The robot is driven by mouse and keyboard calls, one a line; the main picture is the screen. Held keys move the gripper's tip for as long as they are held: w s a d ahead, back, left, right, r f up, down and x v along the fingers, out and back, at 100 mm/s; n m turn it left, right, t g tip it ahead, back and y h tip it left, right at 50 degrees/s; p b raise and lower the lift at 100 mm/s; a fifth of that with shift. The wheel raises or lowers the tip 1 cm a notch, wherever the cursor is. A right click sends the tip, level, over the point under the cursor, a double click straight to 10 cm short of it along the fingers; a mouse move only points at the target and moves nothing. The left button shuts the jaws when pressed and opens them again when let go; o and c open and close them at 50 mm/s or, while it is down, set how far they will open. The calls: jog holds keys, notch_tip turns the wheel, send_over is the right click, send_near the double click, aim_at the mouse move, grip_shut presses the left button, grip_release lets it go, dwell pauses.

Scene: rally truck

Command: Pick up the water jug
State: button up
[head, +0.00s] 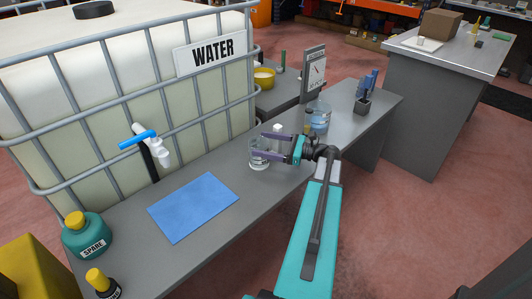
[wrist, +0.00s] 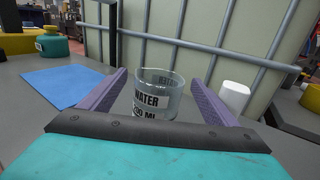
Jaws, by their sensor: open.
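The water jug is a clear glass vessel (wrist: 157,96) with a white label reading "WATER" and a volume in ML. It stands upright on the grey bench, and it also shows in the head view (head: 259,160). My gripper (head: 270,147) is open, with its two purple fingers on either side of the jug. In the wrist view the fingers (wrist: 158,92) flank the jug, with visible gaps on both sides. The jug's lower part is hidden behind my gripper's palm there.
A blue mat (head: 193,206) lies left of the jug, below the tap (head: 148,143) of the caged WATER tank (head: 120,90). A white cylinder (wrist: 234,97) stands close right of the right finger. A clear container of bluish liquid (head: 318,117) and a scale display (head: 313,73) stand further right.

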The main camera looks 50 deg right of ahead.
jog(key=shift+w+a, duration=0.2)
jog(key=shift+w, duration=0.25)
jog(key=c, duration=1.7)
